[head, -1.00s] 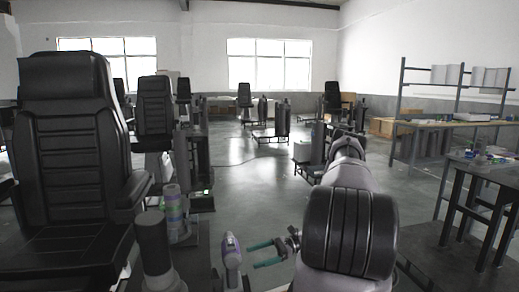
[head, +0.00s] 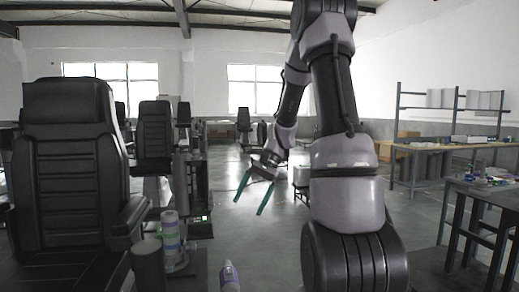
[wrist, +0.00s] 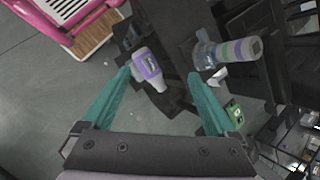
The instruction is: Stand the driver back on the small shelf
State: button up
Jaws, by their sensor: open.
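The driver, a purple and light-grey hand tool (head: 230,277), shows at the bottom edge of the head view, its lower part cut off. In the wrist view the driver (wrist: 150,68) lies in the picture between the teal fingertips, close to the left one. My gripper (head: 250,207) is open and empty, its fingers pointing down and left, above the driver in the head view. In the wrist view my gripper (wrist: 159,75) has its fingers spread wide. A dark narrow surface (wrist: 172,35) is beside the driver; I cannot tell whether this is the small shelf.
A cylinder with green and purple bands (head: 170,235) stands left of the driver, near a dark cylinder (head: 148,268). A black seat (head: 75,170) fills the left. A dark table (head: 485,188) stands at right. The floor between is open.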

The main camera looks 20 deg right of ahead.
jog(key=s+a+r+n+t+h, duration=0.2)
jog(key=s+r+t, duration=0.2)
jog(key=s+r, duration=0.4)
jog(key=s+a+r+n+t+h, duration=0.2)
jog(key=s+r+t, duration=0.2)
jog(key=s+r, duration=0.4)
jog(key=shift+s+r+n, duration=0.3)
jog(key=shift+s+r, duration=0.1)
jog(key=shift+r, duration=1.05)
